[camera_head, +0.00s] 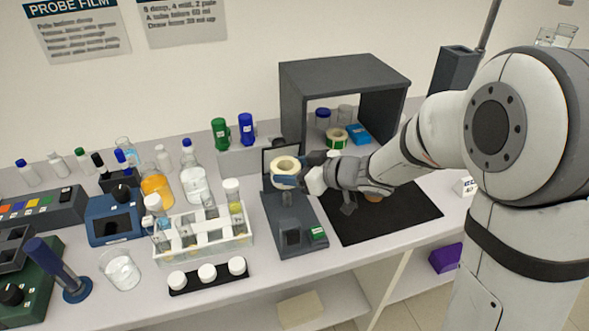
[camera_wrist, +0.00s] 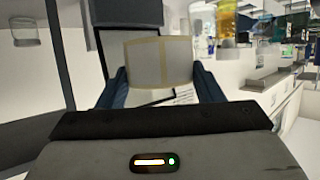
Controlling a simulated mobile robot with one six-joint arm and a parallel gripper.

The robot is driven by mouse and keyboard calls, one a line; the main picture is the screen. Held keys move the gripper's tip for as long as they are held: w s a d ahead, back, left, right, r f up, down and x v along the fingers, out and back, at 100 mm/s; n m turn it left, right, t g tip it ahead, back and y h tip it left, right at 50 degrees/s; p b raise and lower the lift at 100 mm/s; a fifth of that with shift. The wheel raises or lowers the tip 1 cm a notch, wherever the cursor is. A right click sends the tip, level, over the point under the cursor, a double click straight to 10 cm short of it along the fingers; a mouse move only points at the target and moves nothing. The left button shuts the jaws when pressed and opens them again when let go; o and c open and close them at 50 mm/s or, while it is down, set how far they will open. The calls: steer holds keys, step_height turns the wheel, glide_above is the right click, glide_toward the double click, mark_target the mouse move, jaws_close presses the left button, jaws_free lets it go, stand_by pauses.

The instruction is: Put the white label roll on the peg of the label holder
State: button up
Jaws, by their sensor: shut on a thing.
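The white label roll (camera_head: 286,162) is a cream ring with a dark core hole, seen from above in the head view. It also shows in the wrist view (camera_wrist: 158,62) as a pale block between two blue fingers. My gripper (camera_head: 289,178) is shut on the roll, holding it above the back part of a grey stand (camera_head: 299,243), which looks like the label holder. The stand has a green label at its front and a dark upright panel behind the roll. The peg is not clearly visible. I cannot tell whether the roll touches the stand.
A dark shelf unit (camera_head: 343,74) stands behind, with another roll (camera_head: 337,138) and a blue box (camera_head: 359,134) inside. A black mat (camera_head: 412,217) lies right, under my arm. A white tube rack (camera_head: 203,238) and bottles crowd the left. A strip of bench in front is free.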

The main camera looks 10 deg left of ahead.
mark_target(290, 195)
steer(key=shift+f+b, duration=1.75)
steer(key=shift+f, duration=0.05)
steer(key=shift+f+b, duration=1.2)
steer(key=shift+f, duration=0.9)
steer(key=shift+f, duration=0.3)
steer(key=o, duration=1)
steer(key=v, duration=0.6)
steer(key=shift+d+r+p, duration=0.15)
steer(key=shift+d+p, duration=0.15)
steer(key=shift+p, duration=0.05)
steer(key=shift+s+d+r, duration=0.15)
steer(key=shift+s+d, duration=0.1)
steer(key=shift+d, duration=0.25)
